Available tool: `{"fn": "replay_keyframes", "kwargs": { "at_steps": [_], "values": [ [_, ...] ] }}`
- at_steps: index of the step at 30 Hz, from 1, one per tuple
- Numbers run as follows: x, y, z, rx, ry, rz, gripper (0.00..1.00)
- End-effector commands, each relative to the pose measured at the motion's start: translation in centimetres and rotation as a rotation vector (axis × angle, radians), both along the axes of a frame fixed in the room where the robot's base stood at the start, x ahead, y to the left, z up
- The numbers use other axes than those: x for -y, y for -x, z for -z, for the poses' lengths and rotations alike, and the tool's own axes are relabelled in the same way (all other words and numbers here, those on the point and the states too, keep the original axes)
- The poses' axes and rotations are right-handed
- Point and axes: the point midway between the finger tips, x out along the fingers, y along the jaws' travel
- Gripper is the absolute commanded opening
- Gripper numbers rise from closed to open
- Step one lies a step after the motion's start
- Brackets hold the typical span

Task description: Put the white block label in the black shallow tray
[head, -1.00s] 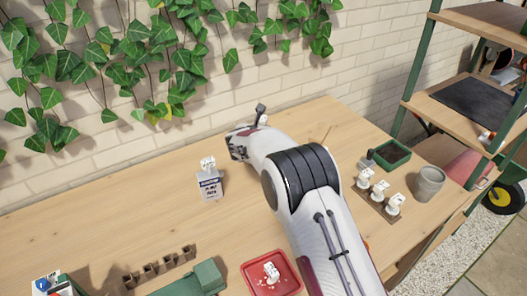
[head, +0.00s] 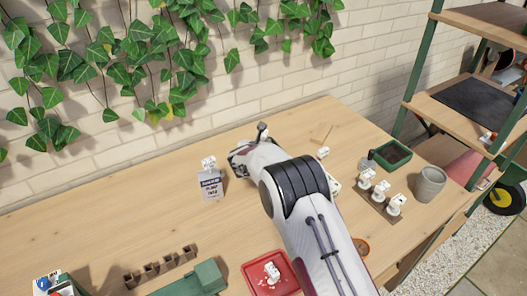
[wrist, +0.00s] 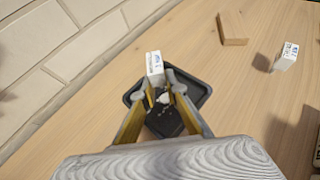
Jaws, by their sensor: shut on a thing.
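My gripper (wrist: 163,88) is shut on a white block label (wrist: 154,65) with blue print, in the wrist view. The label is held upright between the fingertips, above the black shallow tray (wrist: 198,88). From this angle I cannot tell whether the label touches the tray. A small white piece and pale specks show in the tray.
A wooden block (wrist: 232,28) and another white block (wrist: 287,57) lie right of the tray. In the head view, a white printed carton (head: 210,184), a red tray (head: 258,270), a grey pot (head: 429,184) and a green planter (head: 392,155) stand around. The brick wall is close behind.

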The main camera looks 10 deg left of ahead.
Motion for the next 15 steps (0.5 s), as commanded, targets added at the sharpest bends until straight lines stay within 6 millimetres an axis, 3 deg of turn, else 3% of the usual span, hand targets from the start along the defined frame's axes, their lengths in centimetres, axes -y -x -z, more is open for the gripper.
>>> {"fn": "replay_keyframes", "kwargs": {
  "at_steps": [7,15],
  "values": [
    [0.0,0.0,0.4,-0.001,0.001,0.0,0.0],
    [0.0,0.1,3.1,-0.002,0.002,-0.001,0.0]
  ]
}}
